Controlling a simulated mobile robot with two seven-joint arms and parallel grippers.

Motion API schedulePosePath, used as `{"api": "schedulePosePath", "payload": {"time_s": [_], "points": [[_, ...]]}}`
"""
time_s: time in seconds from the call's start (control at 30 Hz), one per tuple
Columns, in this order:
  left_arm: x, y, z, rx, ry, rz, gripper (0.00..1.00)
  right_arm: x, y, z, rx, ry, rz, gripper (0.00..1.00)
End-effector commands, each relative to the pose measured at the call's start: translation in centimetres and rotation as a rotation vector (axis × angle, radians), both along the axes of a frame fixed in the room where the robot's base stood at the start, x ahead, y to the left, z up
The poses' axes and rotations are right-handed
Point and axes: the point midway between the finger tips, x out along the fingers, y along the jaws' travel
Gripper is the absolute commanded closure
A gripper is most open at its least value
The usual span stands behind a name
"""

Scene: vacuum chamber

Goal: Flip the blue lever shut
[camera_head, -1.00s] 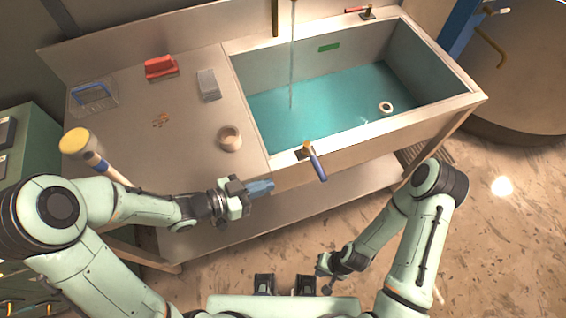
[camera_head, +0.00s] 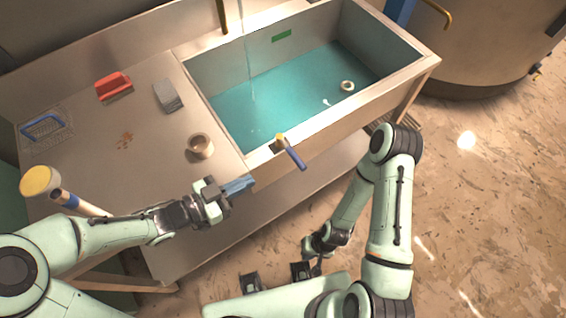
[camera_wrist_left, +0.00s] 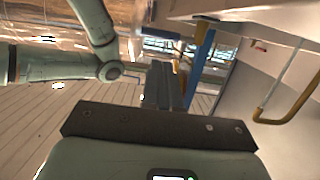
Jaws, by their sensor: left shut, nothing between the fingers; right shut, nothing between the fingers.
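The blue lever (camera_head: 296,158) is a blue handle on a brass fitting (camera_head: 280,141) at the sink's front wall. The handle slants down and right, out from the wall. My left gripper (camera_head: 240,185) is shut and empty. It is left of the lever and slightly lower in the head view, in front of the bench edge and apart from the handle. Its closed fingers show in the left wrist view (camera_wrist_left: 164,85); I cannot make out the lever there for sure. My right gripper (camera_head: 310,254) is low near my base, shut and small in view, away from the lever.
The sink (camera_head: 345,112) holds teal water and a small pale ring (camera_head: 347,86). A cup (camera_head: 200,146), a grey block (camera_head: 168,96) and a red brush-like item (camera_head: 114,85) stand on the bench. A large round tank (camera_head: 480,50) is at right. Floor in front is open.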

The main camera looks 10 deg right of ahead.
Motion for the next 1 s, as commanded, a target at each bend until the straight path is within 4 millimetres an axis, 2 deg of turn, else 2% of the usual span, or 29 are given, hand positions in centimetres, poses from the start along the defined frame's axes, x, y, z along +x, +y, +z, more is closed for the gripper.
{"api": "schedulePosePath", "payload": {"time_s": [0.3,0.5,0.7,1.0], "points": [[2.1,-6.5,-1.5,-0.001,0.003,-0.006,1.0,-0.4,0.0,-0.8,0.0,0.006,0.0,1.0],[3.3,-9.4,-2.0,0.0,0.002,-0.004,1.0,-0.4,0.0,-0.8,0.0,0.005,0.001,1.0],[3.8,-10.7,-2.3,0.0,0.0,-0.001,1.0,-0.4,0.0,-0.8,0.0,0.004,0.0,1.0],[3.9,-10.8,-2.3,0.001,0.0,0.0,1.0,-0.4,0.0,-0.8,0.0,0.004,0.0,1.0]]}}
